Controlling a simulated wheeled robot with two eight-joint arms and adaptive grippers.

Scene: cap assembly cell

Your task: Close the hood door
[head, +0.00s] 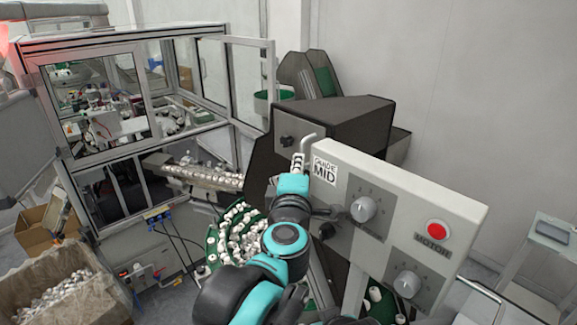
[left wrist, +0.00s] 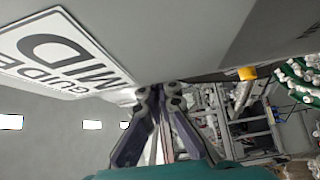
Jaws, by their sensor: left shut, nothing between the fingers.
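The glass hood door looks to be the metal-framed clear panel (head: 269,85) at the right end of the machine enclosure (head: 140,36). It stands swung outward, open. My left gripper (head: 298,163) is in front of the grey control panel's left end, beside the "GUIDE MID" label, below and to the right of the door and apart from it. In the left wrist view its fingers (left wrist: 161,95) are together with nothing between them, close to the panel's surface. The fingertips are small and partly hidden by the wrist in the head view. My right gripper is not in view.
The control panel (head: 410,237) with knobs and a red button stands right of my arm. A dark box-shaped housing (head: 345,120) stands behind it. A green feeder with white caps (head: 240,235) lies left of my arm. A cardboard box (head: 75,300) of parts is at lower left.

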